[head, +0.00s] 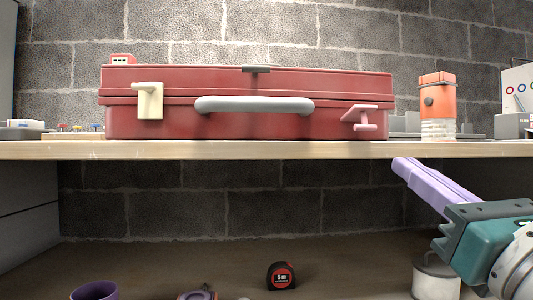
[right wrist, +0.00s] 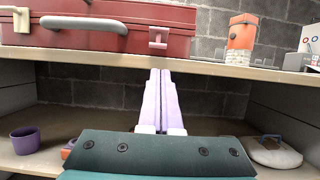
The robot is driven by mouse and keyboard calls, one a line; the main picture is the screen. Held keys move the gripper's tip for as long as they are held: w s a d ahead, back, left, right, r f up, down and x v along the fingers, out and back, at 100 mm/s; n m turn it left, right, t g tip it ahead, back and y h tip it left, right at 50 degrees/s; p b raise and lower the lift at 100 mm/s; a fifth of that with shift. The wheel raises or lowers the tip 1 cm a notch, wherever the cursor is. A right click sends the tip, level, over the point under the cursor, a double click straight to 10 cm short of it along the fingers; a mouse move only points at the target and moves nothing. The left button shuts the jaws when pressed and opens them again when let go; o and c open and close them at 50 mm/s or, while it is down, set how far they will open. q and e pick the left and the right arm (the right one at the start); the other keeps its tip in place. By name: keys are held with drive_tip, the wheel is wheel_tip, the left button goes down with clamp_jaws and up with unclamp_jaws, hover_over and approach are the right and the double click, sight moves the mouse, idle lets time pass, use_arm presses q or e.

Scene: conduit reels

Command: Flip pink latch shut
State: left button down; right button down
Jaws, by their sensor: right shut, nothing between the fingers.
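A red case (head: 180,122) lies on the upper shelf, its lid down, with a grey handle (head: 254,104) on its front. The pink latch (head: 364,117) is on the right of the case front; it sticks out from the case. It also shows in the right wrist view (right wrist: 158,38). A cream latch (head: 148,100) is on the left of the front. My right gripper (head: 400,163) has lilac fingers and is shut and empty. It is below the shelf edge, lower and to the right of the pink latch, apart from it. My left gripper is not in view.
The wooden shelf (head: 230,150) has a front edge between my right gripper and the case. An orange canister (head: 438,93) stands right of the case. Below are a tape measure (head: 281,276) and a purple cup (head: 94,290). The space before the case is clear.

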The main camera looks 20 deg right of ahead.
sight(372, 141)
drive_tip(key=p+x, duration=0.1)
drive_tip(key=x, duration=0.7)
drive_tip(key=shift+w+r, duration=0.1)
drive_tip(key=shift+w, duration=0.05)
drive_tip(key=shift+x, duration=0.8)
drive_tip(key=shift+d, duration=0.1)
